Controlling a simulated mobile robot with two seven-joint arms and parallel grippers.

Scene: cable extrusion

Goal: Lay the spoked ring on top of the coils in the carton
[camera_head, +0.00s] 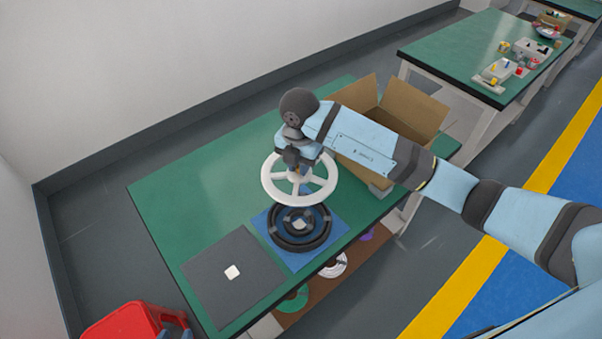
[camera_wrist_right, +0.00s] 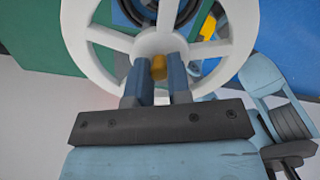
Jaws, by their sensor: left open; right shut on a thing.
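The white spoked ring (camera_head: 268,191) is held by my right gripper (camera_head: 300,170) above the green table, just behind and partly over a black coil. In the right wrist view, the blue fingers of the right gripper (camera_wrist_right: 158,82) are shut on the ring (camera_wrist_right: 85,60) near its hub and a spoke. The open cardboard carton (camera_head: 432,118) stands at the back right of the table. My right arm crosses in front of it, and coils inside it are not visible.
The black coil (camera_head: 327,237) lies on a blue mat (camera_head: 333,226). A red stool (camera_head: 122,322) stands beside the table. Several coils sit on the lower shelf. The table's back left is clear.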

